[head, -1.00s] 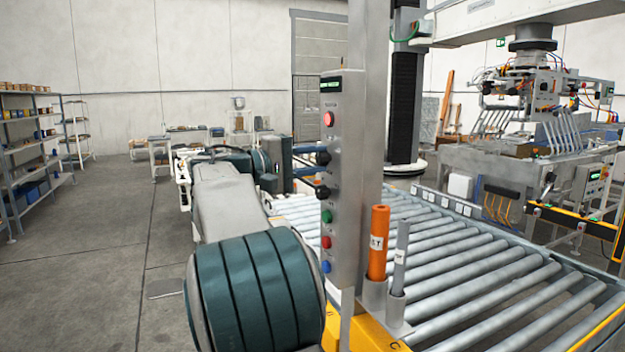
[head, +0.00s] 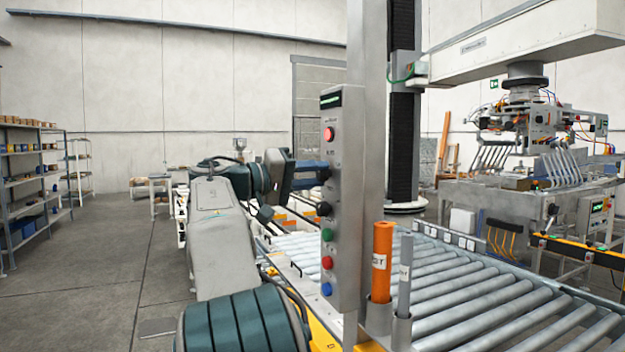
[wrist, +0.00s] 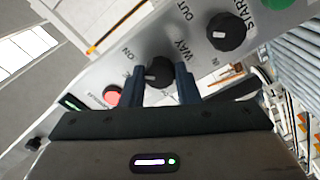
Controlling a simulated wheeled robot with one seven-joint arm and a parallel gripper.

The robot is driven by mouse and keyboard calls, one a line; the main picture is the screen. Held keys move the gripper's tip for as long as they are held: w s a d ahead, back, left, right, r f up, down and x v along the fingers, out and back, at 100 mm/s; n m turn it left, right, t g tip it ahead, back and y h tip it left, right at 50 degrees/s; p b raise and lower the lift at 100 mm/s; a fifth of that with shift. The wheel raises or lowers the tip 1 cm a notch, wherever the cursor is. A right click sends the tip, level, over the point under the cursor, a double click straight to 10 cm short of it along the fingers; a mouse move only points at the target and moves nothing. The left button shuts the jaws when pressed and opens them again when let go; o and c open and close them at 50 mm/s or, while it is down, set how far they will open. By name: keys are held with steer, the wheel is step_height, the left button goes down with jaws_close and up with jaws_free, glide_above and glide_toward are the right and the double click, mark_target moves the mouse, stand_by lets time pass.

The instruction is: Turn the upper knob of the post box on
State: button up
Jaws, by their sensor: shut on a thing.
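The post box (head: 345,235) is a tall grey panel on the post, with a dark display at its top. Its upper knob (head: 325,174) is black, below a red lit button (head: 328,134). My gripper (head: 314,172) reaches it from the left, its blue fingers at the knob. In the wrist view the two fingers (wrist: 160,72) are shut on the upper knob (wrist: 158,71), one on each side. A small white mark shows on the knob, and an "ON" label lies up and left of it. The fingers partly hide the lettering around the knob.
The lower black knob (head: 324,209) is just below, with green (head: 327,235), red and blue buttons under it. An orange tube (head: 382,250) and a grey tube (head: 405,265) stand right of the box. The roller conveyor (head: 480,290) lies behind.

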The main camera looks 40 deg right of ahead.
stand_by(0.3)
steer(key=o, duration=1)
steer(key=shift+c, duration=0.2)
steer(key=shift+a, duration=0.1)
steer(key=v, duration=1.3)
steer(key=shift+a, duration=0.35)
steer(key=shift+d+f, duration=0.1)
